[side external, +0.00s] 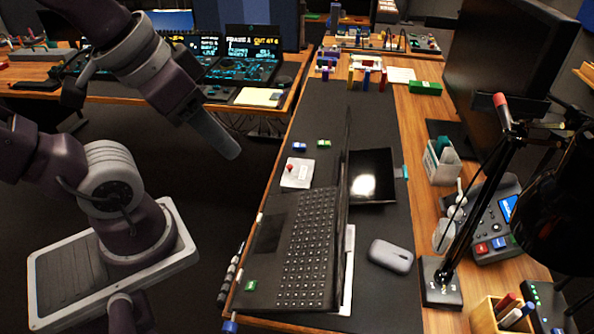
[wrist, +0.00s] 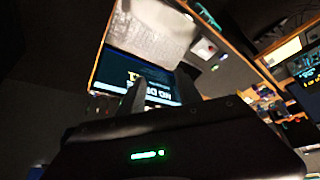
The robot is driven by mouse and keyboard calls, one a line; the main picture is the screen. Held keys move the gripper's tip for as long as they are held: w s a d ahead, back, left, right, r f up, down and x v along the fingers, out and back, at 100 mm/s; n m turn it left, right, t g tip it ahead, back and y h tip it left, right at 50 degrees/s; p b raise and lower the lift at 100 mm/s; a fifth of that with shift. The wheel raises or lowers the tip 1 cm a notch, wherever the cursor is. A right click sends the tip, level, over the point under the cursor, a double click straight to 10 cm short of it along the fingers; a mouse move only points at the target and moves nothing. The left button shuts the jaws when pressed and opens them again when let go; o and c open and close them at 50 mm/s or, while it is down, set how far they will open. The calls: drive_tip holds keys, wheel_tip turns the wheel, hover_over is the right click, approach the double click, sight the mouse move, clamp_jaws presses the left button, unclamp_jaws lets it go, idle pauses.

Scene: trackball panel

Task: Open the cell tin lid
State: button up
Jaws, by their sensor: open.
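I cannot make out a cell tin or its lid with certainty in either view. A flat green box (side external: 425,88) lies at the far right of the desk in the side view; I cannot tell whether it is the tin. My gripper (side external: 222,143) hangs in the air left of the desk, apart from everything on it. In the wrist view my gripper (wrist: 158,88) shows two dark fingers spread apart with nothing between them. The laptop's lit screen lies beyond them.
An open laptop (side external: 300,240) stands on the dark mat (side external: 385,130). A black lamp (side external: 480,195) stands at right.

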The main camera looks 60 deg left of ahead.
drive_tip(key=w+a+n+g, duration=0.15)
drive_tip(key=w+n, duration=0.25)
drive_tip(key=w, duration=0.4)
drive_tip(key=n+g, duration=0.4)
drive_tip(key=n, duration=1)
hover_over(290, 166)
wheel_tip(290, 166, down, 28)
drive_tip(key=shift+a+r, duration=0.15)
wheel_tip(290, 166, down, 7)
drive_tip(key=shift+r, duration=0.1)
clamp_jaws()
